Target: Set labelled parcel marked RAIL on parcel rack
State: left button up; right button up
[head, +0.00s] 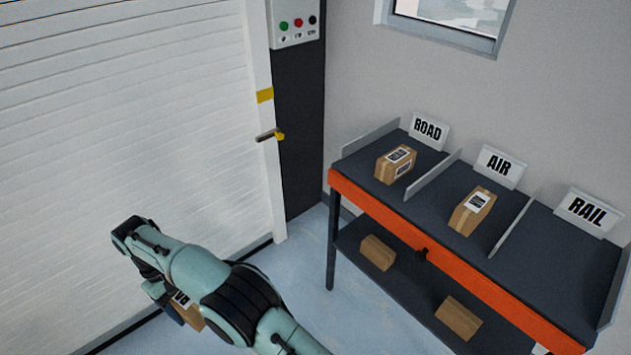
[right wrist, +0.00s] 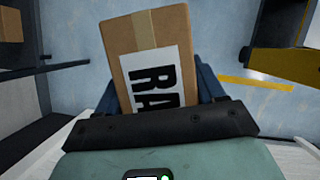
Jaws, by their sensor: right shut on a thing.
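The labelled parcel (right wrist: 120,45) is a brown box with tape and a white label. The letters RA show on the label in the right wrist view; the rest is hidden by my gripper. My right gripper (right wrist: 163,88) is shut on it, one finger on each side. In the head view the parcel (head: 193,314) is partly hidden under my right arm, in front of the white shutter. The parcel rack (head: 440,259) stands at the right, with bays signed ROAD, AIR and RAIL. The bay by the RAIL sign (head: 587,211) looks empty. My left gripper is not in view.
One labelled parcel (head: 396,165) lies in the ROAD bay and another (head: 472,211) in the AIR bay. Two plain boxes lie on the lower shelf (head: 405,290). Thin upright dividers separate the bays. Blue floor lies open between my arm and the rack.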

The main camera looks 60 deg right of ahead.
aim_at(556, 266)
jog(key=z, duration=1.5)
